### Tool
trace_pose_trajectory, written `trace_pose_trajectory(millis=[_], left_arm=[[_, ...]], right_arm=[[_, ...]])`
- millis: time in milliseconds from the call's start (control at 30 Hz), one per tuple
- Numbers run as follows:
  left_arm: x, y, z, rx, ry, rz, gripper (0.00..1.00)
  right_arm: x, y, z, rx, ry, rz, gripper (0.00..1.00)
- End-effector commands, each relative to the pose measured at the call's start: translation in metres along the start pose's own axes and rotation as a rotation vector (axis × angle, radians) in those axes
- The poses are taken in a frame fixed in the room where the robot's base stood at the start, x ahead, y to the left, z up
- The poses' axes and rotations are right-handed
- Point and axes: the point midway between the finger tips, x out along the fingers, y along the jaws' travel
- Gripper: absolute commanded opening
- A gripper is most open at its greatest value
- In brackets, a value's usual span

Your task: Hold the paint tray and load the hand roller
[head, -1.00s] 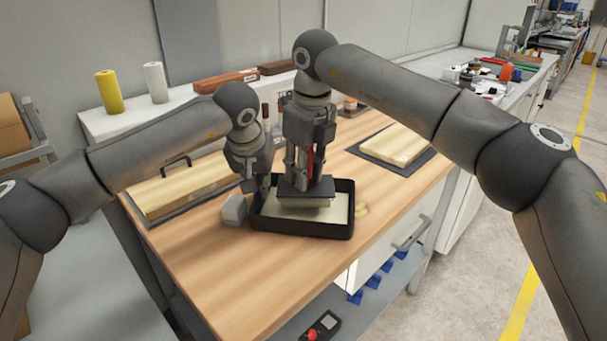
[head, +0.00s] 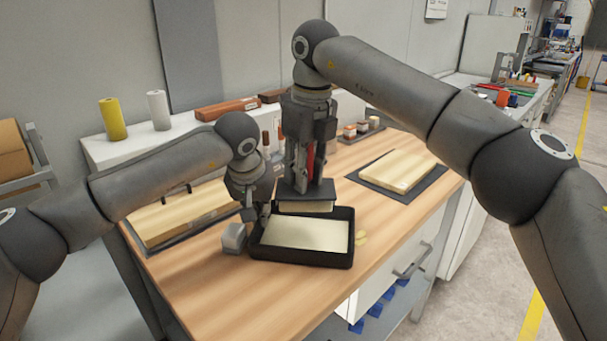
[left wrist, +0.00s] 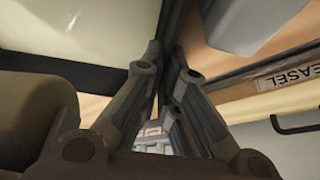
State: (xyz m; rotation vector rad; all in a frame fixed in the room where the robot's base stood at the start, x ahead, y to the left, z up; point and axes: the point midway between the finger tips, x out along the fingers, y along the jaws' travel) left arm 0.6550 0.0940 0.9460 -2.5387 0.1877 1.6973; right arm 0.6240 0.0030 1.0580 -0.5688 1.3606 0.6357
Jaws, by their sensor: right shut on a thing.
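The black paint tray (head: 345,255) sits on the wooden worktop with cream paint in it. My left gripper (head: 257,212) is at its left rim. In the left wrist view, the fingers (left wrist: 166,52) close on the tray's dark wall, with paint to the left. My right gripper (head: 303,175) is shut on the hand roller (head: 306,196), whose red handle shows between the fingers. Its wide dark head, cream underneath, is over the tray's far edge, apparently above the paint; the exact gap cannot be told.
A grey block (head: 234,237) stands beside the tray's left side. Pale panels lie on dark mats at left (head: 180,215) and right (head: 400,170). A yellow roll (head: 112,119) and a white roll (head: 158,110) stand on the rear ledge. The front worktop is clear.

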Motion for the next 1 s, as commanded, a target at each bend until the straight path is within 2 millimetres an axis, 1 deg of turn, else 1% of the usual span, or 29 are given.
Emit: trace_pose_trajectory(millis=[333, 400, 533, 567, 867, 967, 1000], left_arm=[[0.000, 0.000, 0.000, 0.000, 0.000, 0.000, 0.00], [0.000, 0.000, 0.000, 0.000, 0.000, 0.000, 0.12], [0.000, 0.000, 0.000, 0.000, 0.000, 0.000, 0.29], [0.000, 0.000, 0.000, 0.000, 0.000, 0.000, 0.30], [-0.001, 0.000, 0.000, 0.001, 0.000, 0.001, 0.30], [-0.009, 0.000, -0.001, 0.000, 0.002, 0.000, 0.30], [-0.014, 0.000, -0.001, 0.000, 0.003, 0.000, 0.30]], right_arm=[[-0.001, 0.000, 0.000, 0.000, -0.002, 0.000, 0.00], [-0.001, 0.000, 0.000, -0.001, -0.002, 0.000, 0.00], [-0.001, 0.001, 0.000, -0.001, -0.002, 0.000, 0.00], [-0.001, 0.001, 0.000, -0.001, -0.002, 0.000, 0.00], [-0.001, 0.001, 0.000, -0.001, -0.002, 0.000, 0.00], [-0.001, 0.001, 0.000, -0.001, -0.002, 0.000, 0.00], [-0.001, 0.001, 0.000, -0.001, -0.002, 0.000, 0.00]])
